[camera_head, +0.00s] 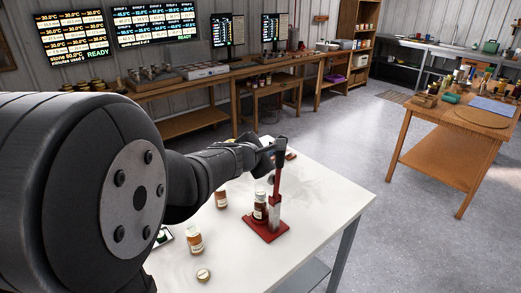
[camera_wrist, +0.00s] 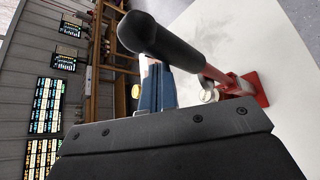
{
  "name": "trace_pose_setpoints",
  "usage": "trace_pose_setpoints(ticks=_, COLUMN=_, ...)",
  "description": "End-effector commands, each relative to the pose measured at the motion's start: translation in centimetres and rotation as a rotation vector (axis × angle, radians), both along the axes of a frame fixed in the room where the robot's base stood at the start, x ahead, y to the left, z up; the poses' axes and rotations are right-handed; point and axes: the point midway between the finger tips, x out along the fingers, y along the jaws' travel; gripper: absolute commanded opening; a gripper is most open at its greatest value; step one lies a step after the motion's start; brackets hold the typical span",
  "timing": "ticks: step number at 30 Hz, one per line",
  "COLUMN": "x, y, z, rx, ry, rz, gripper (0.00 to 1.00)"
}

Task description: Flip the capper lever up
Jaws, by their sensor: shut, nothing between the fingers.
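The capper has a red base (camera_head: 265,228) on the white table, with a pale post and a red lever arm (camera_head: 277,182). The lever points steeply up and ends in a black handle (camera_head: 280,150). In the wrist view the black handle (camera_wrist: 165,42) is large and close, with the red arm (camera_wrist: 215,75) running back to the base. A small dark bottle with a pale cap (camera_head: 260,207) stands on the base. My gripper (camera_head: 268,148) is shut and empty beside the handle. Its fingers (camera_wrist: 157,85) are partly behind the handle in the wrist view; contact is unclear.
Amber bottles (camera_head: 195,240) and (camera_head: 221,198) stand left of the capper, with a round lid (camera_head: 203,274) nearer the front. The white table (camera_head: 325,205) is clear on the right. A wooden table (camera_head: 440,155) with clutter stands apart at the right.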

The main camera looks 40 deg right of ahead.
Motion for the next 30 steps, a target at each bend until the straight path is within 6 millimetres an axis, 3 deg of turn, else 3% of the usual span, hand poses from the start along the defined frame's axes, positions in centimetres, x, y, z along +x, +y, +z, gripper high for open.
trace_pose_setpoints(ticks=15, x=-2.0, y=-0.1, z=-0.2, rx=0.002, ry=0.002, rz=-0.012, gripper=0.0)
trace_pose_setpoints(ticks=25, x=-1.9, y=0.0, z=-0.2, rx=0.003, ry=0.001, rz=-0.012, gripper=0.0)
trace_pose_setpoints(ticks=30, x=-0.2, y=0.2, z=-0.1, rx=0.004, ry=0.002, rz=-0.003, gripper=0.0)
